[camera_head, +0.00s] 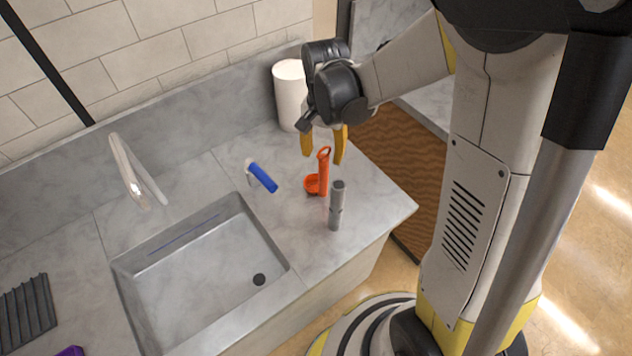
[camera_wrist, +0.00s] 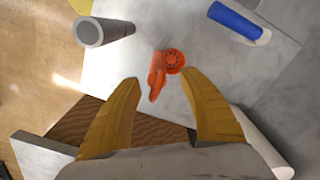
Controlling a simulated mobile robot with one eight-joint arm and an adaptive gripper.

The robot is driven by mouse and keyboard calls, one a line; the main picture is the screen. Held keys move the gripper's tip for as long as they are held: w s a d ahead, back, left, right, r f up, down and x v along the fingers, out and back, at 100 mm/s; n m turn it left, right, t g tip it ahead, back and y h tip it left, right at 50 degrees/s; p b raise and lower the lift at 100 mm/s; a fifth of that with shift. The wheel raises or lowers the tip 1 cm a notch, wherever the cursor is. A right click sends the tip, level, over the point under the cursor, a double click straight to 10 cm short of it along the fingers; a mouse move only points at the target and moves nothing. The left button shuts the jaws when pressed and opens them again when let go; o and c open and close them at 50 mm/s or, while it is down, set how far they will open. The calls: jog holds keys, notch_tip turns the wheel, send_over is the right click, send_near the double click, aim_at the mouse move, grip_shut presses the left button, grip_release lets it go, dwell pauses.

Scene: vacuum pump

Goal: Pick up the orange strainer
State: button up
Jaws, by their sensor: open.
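The orange strainer (camera_head: 323,174) is on the grey marbled counter, right of the sink. Its upright handle ends in a loop at the top, and its round cup sits at the lower left. In the wrist view the strainer (camera_wrist: 159,74) lies beyond the fingertips, with its round perforated cup at the upper right. My gripper (camera_head: 324,152) points down with yellow fingers spread, just above and behind the strainer's handle. In the wrist view my gripper (camera_wrist: 172,85) is open and empty, and the strainer appears roughly midway between the fingers, slightly left.
A grey cylinder (camera_head: 336,206) stands close in front of the strainer. A blue-handled item (camera_head: 262,177) is to the left, near the sink (camera_head: 200,270). A white roll (camera_head: 290,92) stands behind, close to my gripper. The counter's right edge (camera_head: 402,220) is near.

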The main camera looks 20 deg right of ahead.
aim_at(324, 167)
notch_tip(324, 167, down, 6)
jog(key=shift+d+r+b, duration=0.15)
jog(key=shift+r+b, duration=0.05)
jog(key=shift+b, duration=0.95)
jog(key=shift+s+r, duration=0.1)
grip_shut()
